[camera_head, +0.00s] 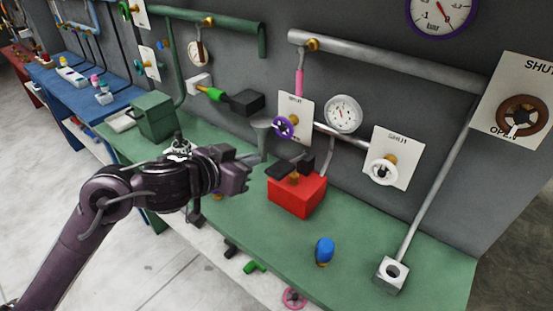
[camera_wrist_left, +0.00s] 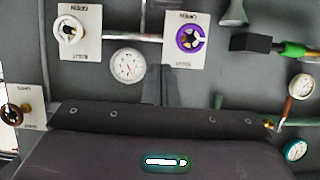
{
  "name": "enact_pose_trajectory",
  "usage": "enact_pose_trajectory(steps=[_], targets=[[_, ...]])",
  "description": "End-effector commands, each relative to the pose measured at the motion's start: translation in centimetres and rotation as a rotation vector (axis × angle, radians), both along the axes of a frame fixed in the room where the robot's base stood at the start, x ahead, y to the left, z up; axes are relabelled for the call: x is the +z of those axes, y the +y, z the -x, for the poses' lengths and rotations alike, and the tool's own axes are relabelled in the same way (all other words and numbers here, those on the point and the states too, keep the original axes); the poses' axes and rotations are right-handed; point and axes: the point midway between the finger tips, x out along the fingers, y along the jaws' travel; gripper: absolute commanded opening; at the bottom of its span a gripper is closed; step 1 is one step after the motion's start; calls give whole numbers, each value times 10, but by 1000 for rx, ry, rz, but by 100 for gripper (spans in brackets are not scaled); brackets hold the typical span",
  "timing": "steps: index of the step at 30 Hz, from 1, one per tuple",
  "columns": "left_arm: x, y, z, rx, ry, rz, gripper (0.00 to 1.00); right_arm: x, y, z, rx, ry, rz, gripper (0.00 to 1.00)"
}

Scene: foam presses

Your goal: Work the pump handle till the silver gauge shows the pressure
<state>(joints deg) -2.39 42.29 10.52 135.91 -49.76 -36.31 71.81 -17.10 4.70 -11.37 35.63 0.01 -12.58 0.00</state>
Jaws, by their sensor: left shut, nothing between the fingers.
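The silver gauge (camera_head: 343,113) is a round white dial with a silver rim on the grey wall. It also shows upside down in the left wrist view (camera_wrist_left: 127,65); its reading is too small to tell. A red box (camera_head: 297,196) with a black handle-like part (camera_head: 277,170) on top stands on the green bench below the gauge; I take it for the pump. My left gripper (camera_head: 246,178) is shut and empty, just left of the red box and apparently apart from it. My right gripper is not in view.
A purple-wheel valve (camera_head: 283,127) and a white-wheel valve (camera_head: 383,171) flank the gauge. A blue knob (camera_head: 324,250) and a metal block (camera_head: 392,275) are on the green bench (camera_head: 430,258). A green box (camera_head: 154,116) stands at its far left end. The right bench top is mostly clear.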

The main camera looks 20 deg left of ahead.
Motion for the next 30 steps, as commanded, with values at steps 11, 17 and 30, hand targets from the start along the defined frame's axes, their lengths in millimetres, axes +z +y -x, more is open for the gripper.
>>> enact_pose_trajectory(steps=[11,17,30], targets=[[-2,-1,-3,-1,1,1,0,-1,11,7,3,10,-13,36],[-11,-10,-25,-1,1,2,0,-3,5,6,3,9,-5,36],[-53,-32,-85,-2,6,-1,0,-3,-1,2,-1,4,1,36]])
